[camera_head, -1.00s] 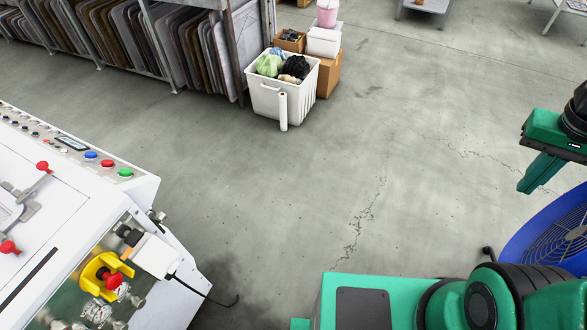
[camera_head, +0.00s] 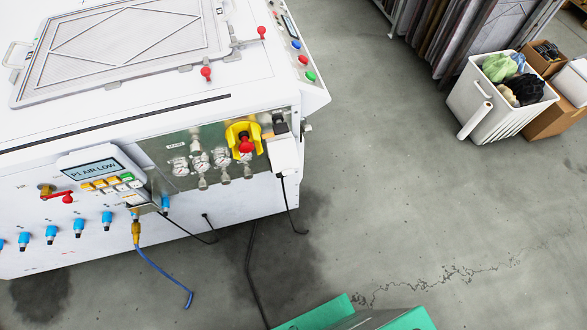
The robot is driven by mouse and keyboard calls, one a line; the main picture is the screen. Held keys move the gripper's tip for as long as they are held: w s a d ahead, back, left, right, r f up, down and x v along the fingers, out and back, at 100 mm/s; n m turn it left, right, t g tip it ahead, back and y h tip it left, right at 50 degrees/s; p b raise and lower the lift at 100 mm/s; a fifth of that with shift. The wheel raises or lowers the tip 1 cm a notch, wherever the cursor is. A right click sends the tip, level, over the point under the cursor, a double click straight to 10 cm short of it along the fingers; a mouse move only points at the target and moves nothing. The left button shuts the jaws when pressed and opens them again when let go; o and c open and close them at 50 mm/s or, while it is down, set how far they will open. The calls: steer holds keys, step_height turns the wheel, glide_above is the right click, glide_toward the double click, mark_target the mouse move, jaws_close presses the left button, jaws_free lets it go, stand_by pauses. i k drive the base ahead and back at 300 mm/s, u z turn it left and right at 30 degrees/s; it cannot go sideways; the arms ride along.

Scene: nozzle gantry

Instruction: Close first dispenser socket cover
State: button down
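A white machine (camera_head: 130,85) stands at the left of the head view. Its front has a row of small blue fittings (camera_head: 78,228). A brass connector (camera_head: 136,232) with a short blue hose (camera_head: 165,272) hangs at the right part of that row. A white box (camera_head: 285,152) with a dark cable sits on the machine's right corner, beside a yellow bracket (camera_head: 243,135) with a red knob. I cannot tell which part is the first dispenser socket cover, or whether it is open. My gripper is not in view; green parts of my body show at the bottom.
A red-handled valve (camera_head: 58,194) and a small display panel (camera_head: 98,178) are on the machine front, with pressure gauges (camera_head: 200,162) to the right. Dark cables lie on the floor below. A white bin (camera_head: 497,105) stands upper right. The floor between is clear.

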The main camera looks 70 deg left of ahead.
mark_target(284, 154)
steer(key=u, duration=0.05)
steer(key=k, duration=1.85)
steer(key=u, duration=0.45)
steer(key=i, duration=1)
steer(key=z, duration=0.05)
